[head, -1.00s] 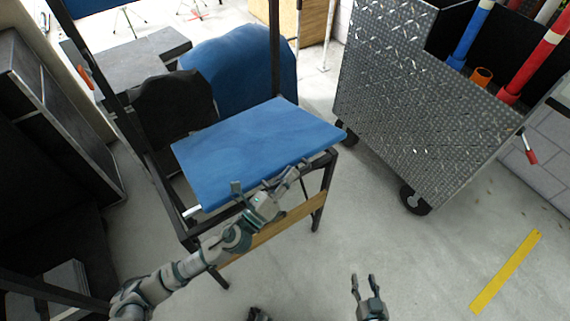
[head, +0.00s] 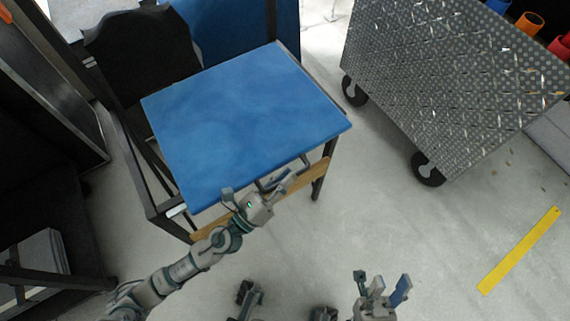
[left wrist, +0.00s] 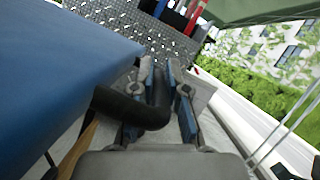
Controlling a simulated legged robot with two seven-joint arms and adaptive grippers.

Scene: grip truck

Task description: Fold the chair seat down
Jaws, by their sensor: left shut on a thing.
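The blue chair seat (head: 245,115) sits on a dark metal chair frame (head: 152,200) and looks near level, perhaps slightly tilted. My left gripper (head: 264,188) is at the seat's front edge. In the left wrist view, the fingers of my left gripper (left wrist: 163,90) are shut on a black curved bar (left wrist: 142,108) beside the blue seat (left wrist: 60,75). My right gripper (head: 383,284) is open and empty, low over the floor and apart from the chair. Part of the chair frame under the seat is hidden.
A diamond-plate metal cart (head: 440,85) on black wheels stands to the right of the chair. Dark shelving (head: 45,110) is on the left. A yellow strip (head: 518,250) lies on the floor at right. The floor between chair and strip is clear.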

